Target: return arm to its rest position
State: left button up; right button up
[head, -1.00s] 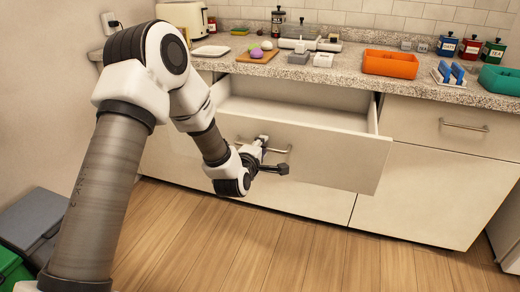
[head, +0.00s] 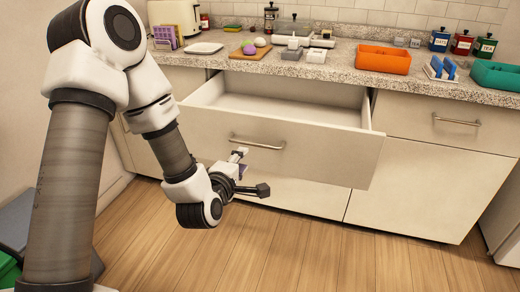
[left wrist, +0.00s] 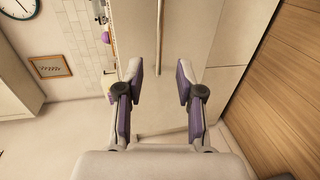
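My left gripper (head: 250,170) is in front of the pulled-out drawer (head: 300,150), just below and apart from its bar handle (head: 257,144). In the left wrist view my left gripper (left wrist: 166,80) shows two spread fingers with purple inner pads and nothing between them. The bar handle (left wrist: 160,35) runs beyond the fingertips there. The drawer stands open and its visible inside looks empty. My right gripper is in neither view.
The counter (head: 330,67) above holds an orange tray (head: 383,60), a teal tray (head: 497,75), a cutting board (head: 249,51), a toaster (head: 176,18) and several canisters. A closed drawer (head: 425,122) is at right. The wooden floor (head: 300,245) in front is clear.

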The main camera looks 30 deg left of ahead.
pick_arm(q)
jog(key=s+d+f+m+g+h, duration=0.1)
jog(key=s+d+f+m+g, duration=0.15)
jog(key=f, duration=0.55)
jog(key=s+d+f+m+g+h, duration=0.1)
jog(key=s+f+g, duration=0.1)
jog(key=s+f, duration=0.35)
jog(key=s+d+f+m+g+h, duration=0.1)
jog(key=s+d+f+m+g, duration=0.1)
jog(key=f, duration=0.8)
jog(key=s+d+f+m+g+h, duration=0.1)
jog(key=s+d+f+m+g, duration=0.1)
jog(key=s+f+m+g, duration=0.45)
jog(key=s+d+f+m+g, duration=0.2)
jog(key=s+d+f+m, duration=0.15)
jog(key=s+m, duration=0.65)
notch_tip(320, 180, up, 17)
jog(key=s+n+p, duration=0.1)
jog(key=p, duration=1.6)
jog(key=shift+a+n+p, duration=0.3)
jog(key=shift+a+p, duration=0.05)
jog(key=shift+a, duration=0.1)
